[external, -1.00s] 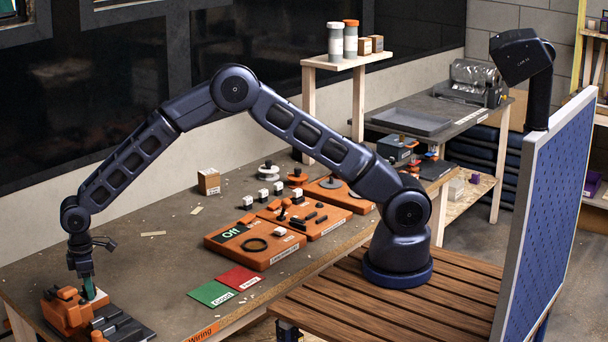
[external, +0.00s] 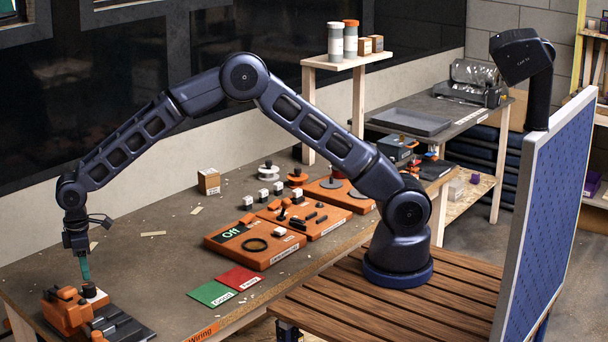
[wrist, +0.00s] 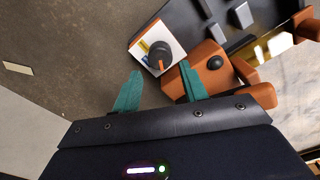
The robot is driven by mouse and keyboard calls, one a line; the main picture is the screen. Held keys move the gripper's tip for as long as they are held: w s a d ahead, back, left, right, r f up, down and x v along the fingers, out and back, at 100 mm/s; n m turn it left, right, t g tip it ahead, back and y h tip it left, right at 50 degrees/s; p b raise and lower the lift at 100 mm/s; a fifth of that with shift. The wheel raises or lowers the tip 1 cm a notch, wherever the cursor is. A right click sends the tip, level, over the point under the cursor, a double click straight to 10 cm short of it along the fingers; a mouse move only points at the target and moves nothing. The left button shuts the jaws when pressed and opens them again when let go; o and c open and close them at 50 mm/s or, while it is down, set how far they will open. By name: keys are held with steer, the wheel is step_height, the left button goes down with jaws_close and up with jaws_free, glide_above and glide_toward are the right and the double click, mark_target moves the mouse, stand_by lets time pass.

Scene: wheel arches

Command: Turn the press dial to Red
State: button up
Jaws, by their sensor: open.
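The press (external: 66,313) is an orange unit with dark parts at the table's near left corner; it also shows in the wrist view (wrist: 205,62). Its dial (wrist: 157,50) is a dark round knob with an orange pointer on a white square plate. Yellow and blue marks show on the plate; the pointer points towards the plate's lower edge in the wrist view. I cannot make out a red mark for certain. In the external view the dial (external: 90,291) is partly hidden. My gripper (wrist: 161,68) has its teal fingers apart and empty, just above the dial.
Orange control panels (external: 254,244) stand mid-table, with green (external: 213,293) and red (external: 240,278) cards in front. A small cardboard box (external: 209,181) sits near the wall. Black blocks lie beside the press. The table between press and panels is mostly clear.

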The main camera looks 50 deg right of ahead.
mark_target(88, 284)
step_height(88, 284, up, 4)
steer(key=shift+r, duration=0.25)
steer(key=o, duration=0.3)
steer(key=shift+n, duration=0.6)
step_height(88, 284, down, 11)
steer(key=shift+r, duration=0.1)
steer(key=c, duration=1)
